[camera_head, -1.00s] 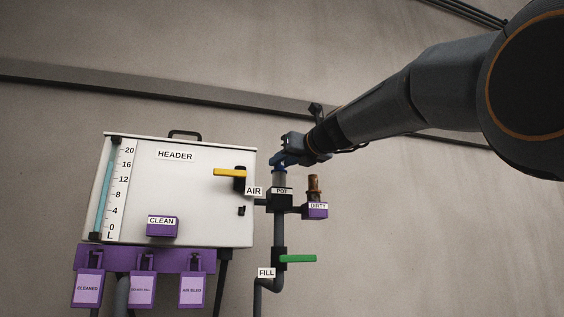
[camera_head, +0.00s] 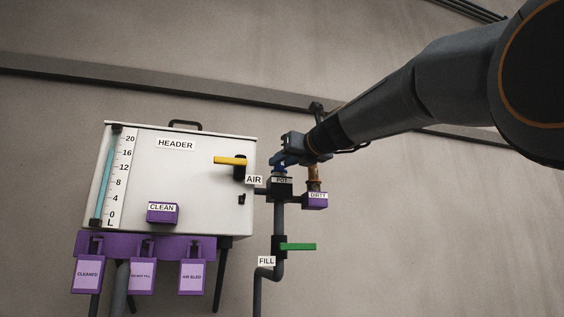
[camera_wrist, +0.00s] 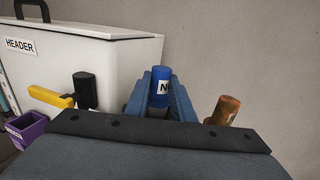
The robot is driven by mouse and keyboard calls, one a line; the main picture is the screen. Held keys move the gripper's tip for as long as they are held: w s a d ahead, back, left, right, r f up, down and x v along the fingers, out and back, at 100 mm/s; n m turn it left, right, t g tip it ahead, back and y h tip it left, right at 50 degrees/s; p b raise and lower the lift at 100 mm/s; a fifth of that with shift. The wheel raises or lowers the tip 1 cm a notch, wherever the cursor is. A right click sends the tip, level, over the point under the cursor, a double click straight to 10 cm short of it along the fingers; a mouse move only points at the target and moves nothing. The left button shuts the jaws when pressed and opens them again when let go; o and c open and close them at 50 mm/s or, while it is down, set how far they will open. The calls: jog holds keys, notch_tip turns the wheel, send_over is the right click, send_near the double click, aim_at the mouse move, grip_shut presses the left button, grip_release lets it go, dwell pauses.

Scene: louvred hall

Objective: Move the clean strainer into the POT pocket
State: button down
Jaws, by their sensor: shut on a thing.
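My gripper (camera_head: 281,161) is shut on the clean strainer. In the wrist view its blue, labelled cap (camera_wrist: 160,86) stands upright between the blue jaws. The black POT pocket (camera_head: 279,191) is directly below my gripper on the grey pipe. The jaws are just above the pocket's top. The strainer's lower body is hidden, apparently down in the pocket; whether it is fully seated I cannot tell. The purple CLEAN pocket (camera_head: 162,215) on the tank front shows no strainer standing in it.
A brown strainer (camera_head: 314,181) stands in the purple DIRTY pocket (camera_head: 317,202), close to the right of my gripper. The white HEADER tank (camera_head: 200,185) with its yellow AIR handle (camera_head: 230,161) is to the left. A green FILL handle (camera_head: 299,247) is below.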

jog(key=shift+f, duration=0.1)
jog(key=c, duration=1.4)
grip_release()
jog(key=shift+c, duration=0.2)
jog(key=s+d+r+p, duration=0.2)
jog(key=s+r+p, duration=0.2)
jog(key=r, duration=0.1)
jog(key=shift+d, duration=0.3)
jog(key=shift+s, duration=0.1)
jog(key=b+v, duration=0.2)
jog(key=v, duration=0.5)
jog(key=shift+s+d+b, duration=0.25)
jog(key=shift+s+b, duration=0.1)
